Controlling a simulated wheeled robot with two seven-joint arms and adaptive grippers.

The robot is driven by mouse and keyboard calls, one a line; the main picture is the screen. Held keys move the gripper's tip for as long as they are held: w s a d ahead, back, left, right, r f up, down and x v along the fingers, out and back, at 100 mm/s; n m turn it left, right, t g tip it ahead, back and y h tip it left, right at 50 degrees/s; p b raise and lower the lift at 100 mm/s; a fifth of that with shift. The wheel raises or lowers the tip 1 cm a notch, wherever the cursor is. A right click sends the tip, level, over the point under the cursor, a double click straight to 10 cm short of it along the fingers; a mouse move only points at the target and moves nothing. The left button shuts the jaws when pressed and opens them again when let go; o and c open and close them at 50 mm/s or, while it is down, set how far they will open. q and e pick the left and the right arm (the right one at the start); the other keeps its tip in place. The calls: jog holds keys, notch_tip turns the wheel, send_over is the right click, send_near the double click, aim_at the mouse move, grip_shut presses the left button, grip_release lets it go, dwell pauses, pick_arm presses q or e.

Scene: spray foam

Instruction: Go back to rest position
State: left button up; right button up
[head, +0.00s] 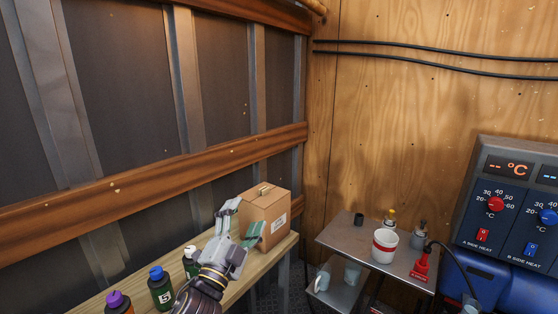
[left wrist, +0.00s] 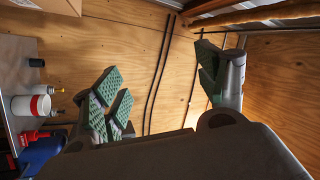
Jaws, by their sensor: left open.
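My left gripper (head: 240,232) is raised over the wooden bench at the lower middle of the head view, in front of a cardboard box. In the left wrist view, its green-padded fingers (left wrist: 165,85) stand wide apart with nothing between them, facing the plywood wall. My right gripper is in neither view.
The cardboard box (head: 268,215) and several bottles, one blue-capped (head: 160,288), stand on the wooden bench (head: 215,240). A metal cart (head: 340,236) holds a white bucket (head: 384,246) and a red tool (head: 422,266). A heater control panel (head: 510,205) stands at right.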

pick_arm(q)
jog(key=s+a+f+n+g+y, duration=0.3)
jog(key=a+f+n+g+y, duration=0.15)
jog(key=f, duration=0.55)
jog(key=s+a+f+n+g+y, duration=0.25)
jog(key=a+f+n, duration=0.3)
jog(key=f, duration=0.45)
jog(key=s+a+f+n+g, duration=0.35)
jog(key=s+f+g, duration=0.65)
jog(key=s+f, duration=0.7)
jog(key=s+f+g, duration=0.1)
jog(key=s+f, duration=0.2)
jog(key=f, duration=1.3)
jog(key=s+f+g, duration=0.1)
jog(key=s+f, duration=0.2)
jog(key=f, duration=1.3)
jog(key=s+a+f, duration=0.2)
jog(key=s+f, duration=0.7)
jog(key=s, duration=0.1)
jog(key=s+a+f, duration=0.2)
jog(key=s+f, duration=0.8)
jog(key=s, duration=0.1)
jog(key=shift+s+a+g, duration=0.2)
jog(key=shift+a+g, duration=0.05)
jog(key=shift+g, duration=0.15)
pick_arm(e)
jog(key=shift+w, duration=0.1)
